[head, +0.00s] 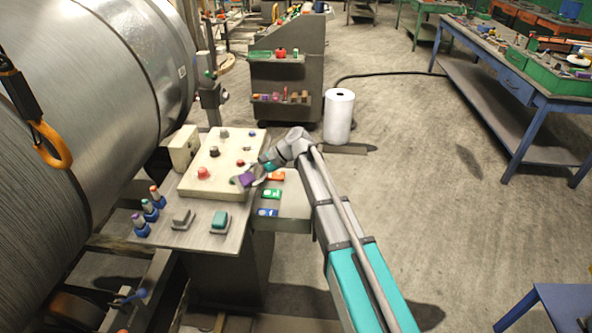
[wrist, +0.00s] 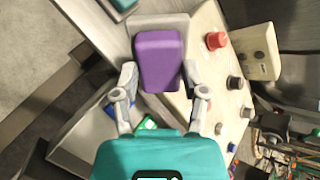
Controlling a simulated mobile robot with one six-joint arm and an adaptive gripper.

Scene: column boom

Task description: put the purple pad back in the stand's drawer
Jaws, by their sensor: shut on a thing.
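The purple pad (head: 246,179) is at the right edge of the cream panel, and shows large in the wrist view (wrist: 158,60). My gripper (wrist: 160,85) is shut on the pad, with one finger at each side of its near end. A grey base shows around the pad's far end; I cannot tell whether the pad touches it. The stand's drawer (head: 293,207) is pulled out right of the panel. In it lie an orange pad (head: 275,175), a green pad (head: 271,194) and a blue pad (head: 267,212). The drawer (wrist: 82,145) is partly hidden by my gripper in the wrist view.
The cream panel (head: 222,165) carries red and dark knobs. A teal pad (head: 220,218) and a grey block (head: 182,219) sit on the stand's front. Several blue-based pegs (head: 150,210) stand left. A big steel drum (head: 100,60) rises left.

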